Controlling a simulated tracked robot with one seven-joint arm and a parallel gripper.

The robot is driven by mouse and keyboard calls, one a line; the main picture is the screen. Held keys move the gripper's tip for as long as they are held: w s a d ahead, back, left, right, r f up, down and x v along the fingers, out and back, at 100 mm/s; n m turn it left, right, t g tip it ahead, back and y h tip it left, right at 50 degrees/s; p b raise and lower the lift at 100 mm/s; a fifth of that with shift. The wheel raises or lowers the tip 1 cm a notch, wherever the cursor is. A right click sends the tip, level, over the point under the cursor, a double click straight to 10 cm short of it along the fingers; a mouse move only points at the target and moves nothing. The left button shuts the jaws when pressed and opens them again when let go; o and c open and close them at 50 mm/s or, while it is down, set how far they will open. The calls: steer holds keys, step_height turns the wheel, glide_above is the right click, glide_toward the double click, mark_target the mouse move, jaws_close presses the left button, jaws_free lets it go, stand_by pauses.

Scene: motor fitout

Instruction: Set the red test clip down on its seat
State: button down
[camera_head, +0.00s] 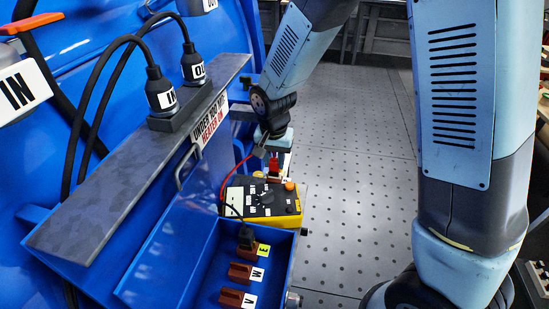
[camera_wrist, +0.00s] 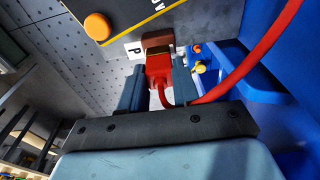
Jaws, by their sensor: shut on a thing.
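The red test clip (camera_wrist: 159,66) is between the two fingers of my gripper (camera_wrist: 157,82) in the wrist view, and the jaws are shut on it. In the head view the clip (camera_head: 274,165) shows below my gripper (camera_head: 273,150), beyond the yellow tester (camera_head: 292,220). A brown block seat (camera_wrist: 157,39) labelled P lies right at the clip's nose in the wrist view. I cannot tell whether clip and seat touch. A red lead (camera_wrist: 268,52) curves from the clip to the upper right.
A black clip (camera_head: 246,238) sits at the block labelled E in the blue tray (camera_head: 185,272). Brown blocks labelled M (camera_head: 240,271) and V (camera_head: 231,297) are bare. A grey ledge (camera_head: 130,165) with two plugged cables stands left.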

steer(key=shift+f, duration=0.65)
steer(key=c, duration=0.7)
jaws_free()
steer(key=shift+c, duration=0.2)
step_height(320, 180, up, 14)
steer(key=s, duration=0.1)
steer(key=shift+s+f, duration=0.2)
